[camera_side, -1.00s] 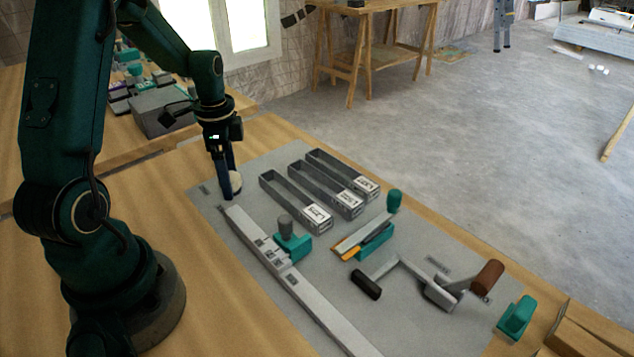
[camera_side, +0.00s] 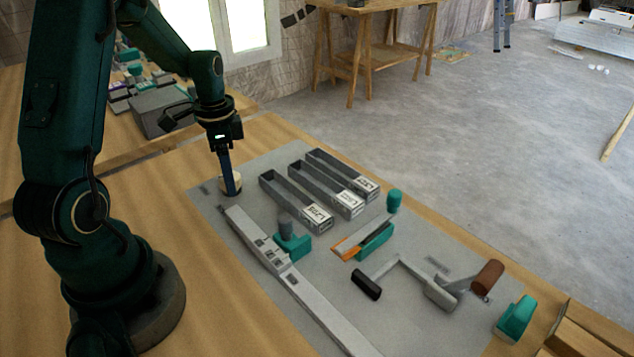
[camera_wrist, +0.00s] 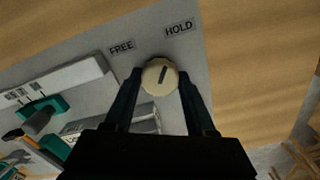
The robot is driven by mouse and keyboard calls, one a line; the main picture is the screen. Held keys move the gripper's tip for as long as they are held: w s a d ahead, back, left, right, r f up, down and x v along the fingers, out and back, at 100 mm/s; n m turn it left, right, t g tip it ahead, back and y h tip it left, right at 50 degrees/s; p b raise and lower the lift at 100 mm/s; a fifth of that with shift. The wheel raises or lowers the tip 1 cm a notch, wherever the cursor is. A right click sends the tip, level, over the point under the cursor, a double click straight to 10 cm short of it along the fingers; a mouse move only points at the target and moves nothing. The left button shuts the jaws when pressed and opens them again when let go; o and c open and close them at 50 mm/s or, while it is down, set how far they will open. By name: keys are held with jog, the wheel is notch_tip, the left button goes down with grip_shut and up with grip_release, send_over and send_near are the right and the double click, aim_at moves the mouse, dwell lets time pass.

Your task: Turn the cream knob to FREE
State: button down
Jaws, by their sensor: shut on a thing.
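The cream knob (camera_wrist: 160,76) is round, with a dark pointer line that points up and slightly right, toward the HOLD label (camera_wrist: 179,28). The FREE label (camera_wrist: 122,47) is up and to the left of the knob. My gripper (camera_wrist: 159,80) has one finger on each side of the knob and is shut on it. In the side view my gripper (camera_side: 231,190) reaches straight down onto the knob (camera_side: 224,187) at the far left end of the grey panel (camera_side: 330,290). The fingers hide part of the knob there.
A teal-handled lever (camera_side: 376,240), a crank (camera_side: 430,285) and a teal block (camera_side: 516,318) are farther right.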

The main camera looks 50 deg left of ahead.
jog(key=n, duration=0.4)
jog(key=shift+n, duration=0.3)
jog(key=n, duration=0.3)
jog(key=shift+n, duration=0.3)
jog(key=n, duration=0.3)
jog(key=shift+n, duration=2.2)
jog(key=shift+c, duration=1.2)
grip_release()
